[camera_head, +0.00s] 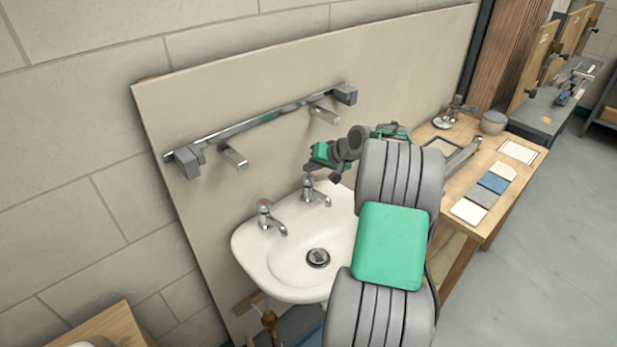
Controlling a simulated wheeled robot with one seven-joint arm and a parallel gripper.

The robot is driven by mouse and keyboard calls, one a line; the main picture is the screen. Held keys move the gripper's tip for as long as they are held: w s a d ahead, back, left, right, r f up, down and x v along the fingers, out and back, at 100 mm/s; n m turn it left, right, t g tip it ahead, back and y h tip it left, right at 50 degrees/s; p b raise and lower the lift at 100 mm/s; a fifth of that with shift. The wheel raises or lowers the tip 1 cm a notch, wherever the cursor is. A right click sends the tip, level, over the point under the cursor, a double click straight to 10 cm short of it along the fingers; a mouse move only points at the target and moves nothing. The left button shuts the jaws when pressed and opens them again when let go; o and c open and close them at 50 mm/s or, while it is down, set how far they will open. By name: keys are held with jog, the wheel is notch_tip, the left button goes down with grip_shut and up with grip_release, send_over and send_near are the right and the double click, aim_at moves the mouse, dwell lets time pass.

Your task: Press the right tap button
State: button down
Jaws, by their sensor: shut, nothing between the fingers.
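The right tap (317,192) is a chrome pillar tap at the back edge of the white sink (262,262), with its button on top. The left tap (268,216) stands apart on the same sink, with a red mark on its top. My gripper (334,177) is small in the view, with its fingers shut and nothing between them. It is close to the right tap, above and slightly to the right of it in the picture. I cannot tell whether it touches the button. My arm hides the sink's right side.
A chrome rail (262,119) with grey end blocks and two spouts below it is on the beige panel (215,90) behind the sink. A wooden bench (462,229) with colour samples stands at right. Floor (530,270) is clear at lower right.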

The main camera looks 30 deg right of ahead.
aim_at(311, 178)
dwell(0.3)
jog(key=shift+f, duration=0.4)
jog(key=shift+f+b, duration=0.7)
jog(key=shift+f, duration=0.1)
dwell(0.6)
jog(key=shift+r, duration=0.1)
jog(key=shift+r+p, duration=0.8)
jog(key=shift+r, duration=0.3)
jog(key=shift+r+p, duration=1.8)
jog(key=shift+r, duration=0.75)
